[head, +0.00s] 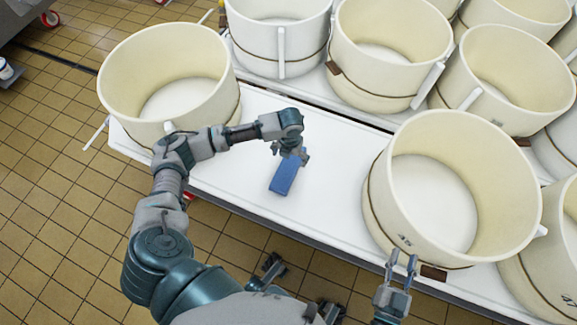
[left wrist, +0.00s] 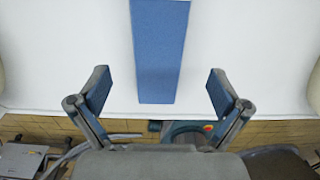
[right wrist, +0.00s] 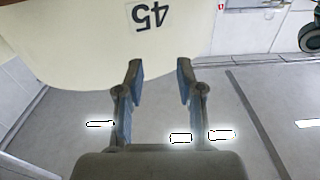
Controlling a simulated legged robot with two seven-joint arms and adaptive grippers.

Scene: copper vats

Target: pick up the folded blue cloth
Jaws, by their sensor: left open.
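The folded blue cloth (head: 285,178) lies flat on the white table near its front edge, a narrow rectangle. In the left wrist view the cloth (left wrist: 158,50) runs from the top edge down between my fingers' lines. My left gripper (head: 292,155) is at the cloth's far end in the head view, its fingers spread. In the left wrist view the left gripper (left wrist: 158,92) is open with the cloth between its fingertips, not touching either.
The white table (head: 330,215) carries a cream vat (head: 115,85) at left and another vat (head: 385,195) at right of the cloth. Several more vats stand behind. White surface around the cloth is clear. A vat marked 45 (right wrist: 90,40) is close to my right gripper.

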